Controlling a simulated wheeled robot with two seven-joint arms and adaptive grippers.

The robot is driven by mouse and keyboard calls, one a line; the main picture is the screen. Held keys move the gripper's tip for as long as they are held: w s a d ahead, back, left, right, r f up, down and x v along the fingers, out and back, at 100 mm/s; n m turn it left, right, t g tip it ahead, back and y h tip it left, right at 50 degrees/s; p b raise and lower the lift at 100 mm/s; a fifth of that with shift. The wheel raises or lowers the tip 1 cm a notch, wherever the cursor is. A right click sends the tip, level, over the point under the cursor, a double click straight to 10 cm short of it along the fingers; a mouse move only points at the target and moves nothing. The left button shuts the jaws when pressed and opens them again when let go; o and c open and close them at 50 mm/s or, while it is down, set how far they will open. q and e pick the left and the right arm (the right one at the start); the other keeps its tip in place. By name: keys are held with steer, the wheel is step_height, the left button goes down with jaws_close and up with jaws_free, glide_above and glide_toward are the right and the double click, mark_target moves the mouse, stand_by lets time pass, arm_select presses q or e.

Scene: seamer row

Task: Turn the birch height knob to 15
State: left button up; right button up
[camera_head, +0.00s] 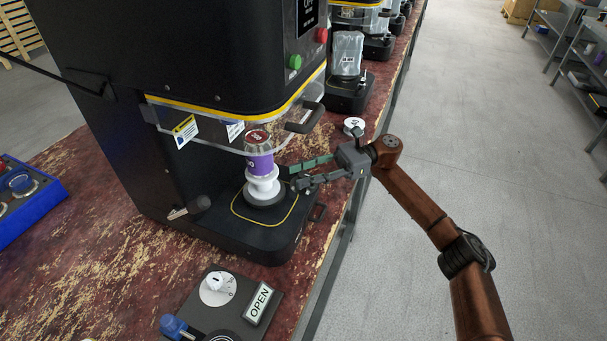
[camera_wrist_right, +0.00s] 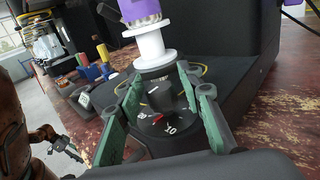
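In the right wrist view a dark round knob (camera_wrist_right: 163,97) stands over a black dial (camera_wrist_right: 158,124) with white figures and a red mark. My right gripper (camera_wrist_right: 160,75) is open, one green finger on each side of the knob; contact is unclear. In the head view my right gripper (camera_head: 293,177) is at the front of the black seamer (camera_head: 190,130), beside the white pedestal; the knob cannot be made out there. A brown arm with a gripper (camera_wrist_right: 67,149), apparently my left, shows small at the wrist view's lower left.
A purple can (camera_head: 260,163) stands on the white pedestal (camera_head: 262,188) under the clear guard. A panel with a white knob (camera_head: 216,285) and an OPEN sign (camera_head: 259,303) lies nearer. A blue control box (camera_head: 45,215) is at left. The aisle floor at right is clear.

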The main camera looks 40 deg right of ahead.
steer(key=shift+o, duration=0.4)
steer(key=shift+s+d, duration=0.15)
steer(key=shift+d, duration=0.15)
steer(key=v, duration=1.1)
steer(key=shift+d, duration=0.2)
